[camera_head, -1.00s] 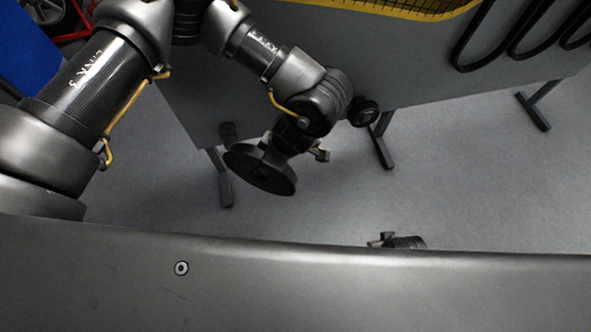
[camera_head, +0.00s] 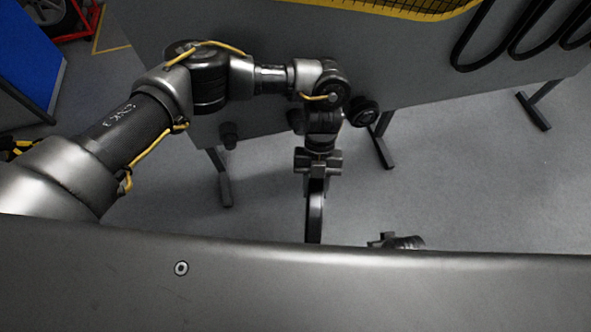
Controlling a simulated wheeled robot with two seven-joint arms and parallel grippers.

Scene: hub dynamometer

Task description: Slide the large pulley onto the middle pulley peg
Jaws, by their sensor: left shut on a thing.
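The large pulley (camera_head: 315,212) is a black disc, now seen nearly edge-on and upright, hanging below my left gripper (camera_head: 317,182). That gripper is shut on it, in front of the grey panel (camera_head: 420,65) and apart from it. A dark peg (camera_head: 229,136) stands out at the panel's lower left. Another dark peg-like part (camera_head: 295,119) shows just left of my wrist, partly hidden by it; I take it for the middle peg. A wider round black part (camera_head: 363,112) is to the right. My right gripper (camera_head: 378,241) barely shows above my body's edge; its jaws are unclear.
Black belts (camera_head: 505,40) hang on the panel's right side. A yellow-edged mesh (camera_head: 430,5) is at the top. Dark support legs (camera_head: 383,150) stand below the panel on open grey floor. A blue cabinet (camera_head: 30,60) is at the far left.

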